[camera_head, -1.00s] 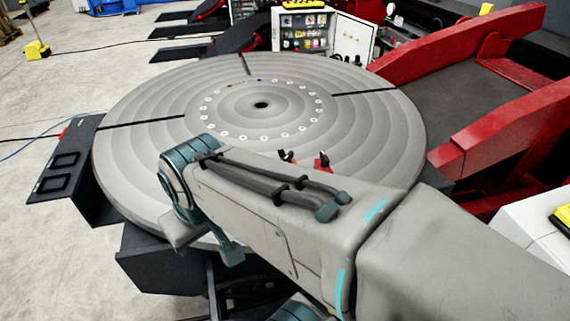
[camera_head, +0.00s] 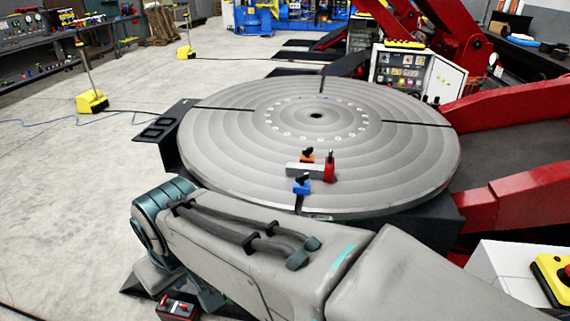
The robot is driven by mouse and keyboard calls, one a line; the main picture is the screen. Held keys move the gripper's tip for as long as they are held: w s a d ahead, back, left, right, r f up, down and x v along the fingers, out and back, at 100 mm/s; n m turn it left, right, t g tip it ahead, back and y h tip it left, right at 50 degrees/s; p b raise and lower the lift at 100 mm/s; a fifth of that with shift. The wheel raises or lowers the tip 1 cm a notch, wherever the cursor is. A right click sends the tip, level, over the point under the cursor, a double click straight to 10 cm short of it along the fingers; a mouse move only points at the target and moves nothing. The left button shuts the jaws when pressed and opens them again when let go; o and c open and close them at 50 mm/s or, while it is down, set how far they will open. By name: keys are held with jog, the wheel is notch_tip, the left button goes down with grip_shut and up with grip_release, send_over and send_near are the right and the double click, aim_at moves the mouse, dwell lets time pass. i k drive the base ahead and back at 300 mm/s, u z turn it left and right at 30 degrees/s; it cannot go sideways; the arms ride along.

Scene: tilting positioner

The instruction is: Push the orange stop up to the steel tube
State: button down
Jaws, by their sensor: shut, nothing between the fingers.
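The orange stop (camera_head: 308,157), with a dark knob on top, is on the round grey table (camera_head: 235,170). The steel tube (camera_head: 303,171) is a short light-grey bar lying just in front of the orange stop. I cannot tell whether the two touch. A red stop (camera_head: 329,168) stands upright at the tube's right end. A blue stop (camera_head: 302,187) with a dark knob is on the near side of the tube, close to the table's front edge. My arm crosses the foreground in front of the table. My gripper does not show.
The table has dark radial slots and a ring of holes around its centre hole (camera_head: 316,116). Red steel arms (camera_head: 515,105) stand at the right. A control cabinet (camera_head: 402,72) is behind. A yellow-based post (camera_head: 92,101) stands left. The table top around the stops is clear.

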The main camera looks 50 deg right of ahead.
aim_at(311, 159)
jog(key=z, duration=1.3)
jog(key=i, duration=1)
jog(key=z, duration=0.7)
